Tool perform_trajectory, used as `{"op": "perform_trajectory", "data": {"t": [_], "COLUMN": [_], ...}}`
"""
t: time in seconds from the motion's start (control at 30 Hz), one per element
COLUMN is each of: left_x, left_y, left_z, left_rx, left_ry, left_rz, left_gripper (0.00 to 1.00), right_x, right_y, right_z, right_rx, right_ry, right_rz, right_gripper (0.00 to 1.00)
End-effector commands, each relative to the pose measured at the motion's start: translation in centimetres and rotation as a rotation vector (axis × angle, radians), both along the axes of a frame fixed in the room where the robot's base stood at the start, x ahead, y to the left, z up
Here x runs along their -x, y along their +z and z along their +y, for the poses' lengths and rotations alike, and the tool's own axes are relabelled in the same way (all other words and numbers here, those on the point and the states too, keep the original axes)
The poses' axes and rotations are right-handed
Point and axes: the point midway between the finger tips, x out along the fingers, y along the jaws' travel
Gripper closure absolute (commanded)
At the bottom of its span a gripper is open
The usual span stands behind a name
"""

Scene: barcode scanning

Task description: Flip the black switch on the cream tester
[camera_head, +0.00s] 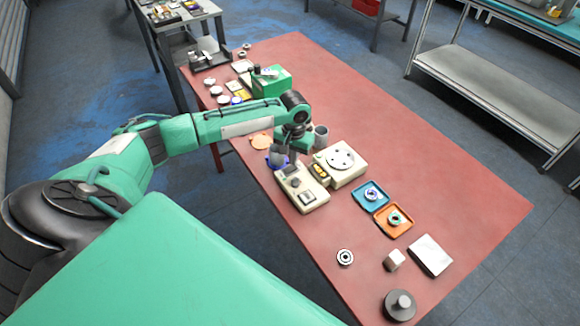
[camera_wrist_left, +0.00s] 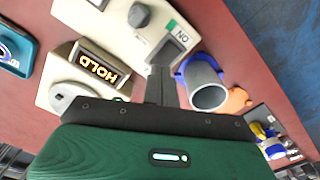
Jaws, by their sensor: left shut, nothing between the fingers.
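The cream tester (camera_head: 314,199) sits on the red table below my left gripper (camera_head: 289,166). In the left wrist view the tester (camera_wrist_left: 112,22) shows a grey round knob (camera_wrist_left: 139,15) and a green-edged ON label (camera_wrist_left: 181,36). The black switch (camera_wrist_left: 168,50) appears as a dark patch beside that label, partly hidden by my fingers. The left gripper (camera_wrist_left: 160,72) is shut and empty, its fingertips over the switch end of the tester. Whether they touch the switch cannot be told. My right gripper is not in view.
A lit HOLD display (camera_wrist_left: 98,65) and a cream unit with a round plate (camera_head: 341,158) adjoin the tester. A grey cup with a blue ring (camera_wrist_left: 207,90) stands close beside the fingers. Blue (camera_head: 361,203) and orange (camera_head: 382,227) trays lie to the right.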

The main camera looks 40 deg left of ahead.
Motion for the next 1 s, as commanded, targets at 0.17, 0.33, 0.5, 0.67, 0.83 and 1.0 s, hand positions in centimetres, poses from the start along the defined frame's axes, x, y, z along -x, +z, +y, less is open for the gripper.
{"op": "perform_trajectory", "data": {"t": [0.17, 0.33, 0.5, 0.67, 0.83, 1.0], "left_x": [0.0, 0.0, 0.0, 0.0, 0.0, 0.0], "left_y": [0.0, -0.1, -0.4, -0.6, -0.9, -1.2], "left_z": [0.0, 0.0, 0.0, 0.0, 0.0, 0.0], "left_rx": [0.0, 0.0, 0.0, 0.0, 0.0, 0.0], "left_ry": [0.0, 0.0, 0.0, 0.0, 0.0, 0.0], "left_rz": [0.0, 0.0, 0.0, 0.0, 0.001, 0.001], "left_gripper": [1.0, 1.0, 1.0, 1.0, 1.0, 1.0], "right_x": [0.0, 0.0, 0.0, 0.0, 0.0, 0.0], "right_y": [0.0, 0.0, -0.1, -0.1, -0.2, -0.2], "right_z": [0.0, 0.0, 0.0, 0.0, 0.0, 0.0], "right_rx": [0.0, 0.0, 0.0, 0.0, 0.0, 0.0], "right_ry": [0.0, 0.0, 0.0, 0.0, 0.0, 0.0], "right_rz": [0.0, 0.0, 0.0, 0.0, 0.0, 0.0], "right_gripper": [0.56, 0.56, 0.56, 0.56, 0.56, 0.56]}}
